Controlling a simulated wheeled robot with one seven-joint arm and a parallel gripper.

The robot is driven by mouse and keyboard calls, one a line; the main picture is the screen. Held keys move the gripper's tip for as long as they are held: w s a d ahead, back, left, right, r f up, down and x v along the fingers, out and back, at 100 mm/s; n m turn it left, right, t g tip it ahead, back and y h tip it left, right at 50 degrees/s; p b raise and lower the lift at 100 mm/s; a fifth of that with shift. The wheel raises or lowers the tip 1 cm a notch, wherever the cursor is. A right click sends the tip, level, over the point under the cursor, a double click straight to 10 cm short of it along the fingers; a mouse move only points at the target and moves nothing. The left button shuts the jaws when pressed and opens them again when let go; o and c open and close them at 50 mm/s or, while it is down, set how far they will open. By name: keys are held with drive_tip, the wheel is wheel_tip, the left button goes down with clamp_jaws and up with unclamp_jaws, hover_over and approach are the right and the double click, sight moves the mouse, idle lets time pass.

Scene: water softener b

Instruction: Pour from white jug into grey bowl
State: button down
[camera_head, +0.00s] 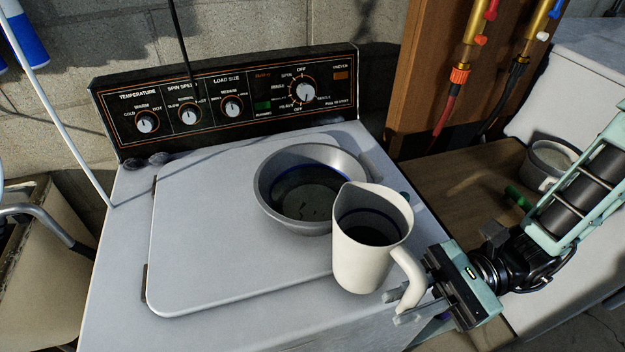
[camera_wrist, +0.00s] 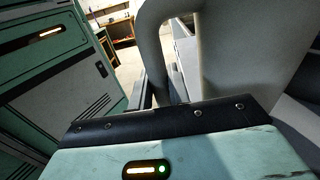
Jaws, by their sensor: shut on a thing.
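The white jug (camera_head: 365,258) is upright or nearly so at the front right of the washing machine top, with dark contents low inside. I cannot tell whether its base touches the top. My gripper (camera_head: 408,308) is shut on the jug's handle from the right. The handle (camera_wrist: 155,50) and the jug's side (camera_wrist: 250,55) fill much of the wrist view. The grey bowl (camera_head: 268,190) stands behind and left of the jug on the machine lid. It looks dark inside, and its near right rim is partly hidden by the jug.
The control panel (camera_head: 230,100) with knobs rises behind the lid. A wooden surface (camera_head: 465,185) on the right holds a small pot (camera_head: 548,165) and a green object (camera_head: 517,197). Hoses hang above it. The left part of the lid (camera_head: 205,245) is clear.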

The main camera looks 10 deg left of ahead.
sight(421, 284)
drive_tip(key=shift+r, duration=0.15)
wheel_tip(421, 284, up, 5)
drive_tip(key=p, duration=0.5)
idle(0.3)
drive_tip(key=shift+s, duration=0.15)
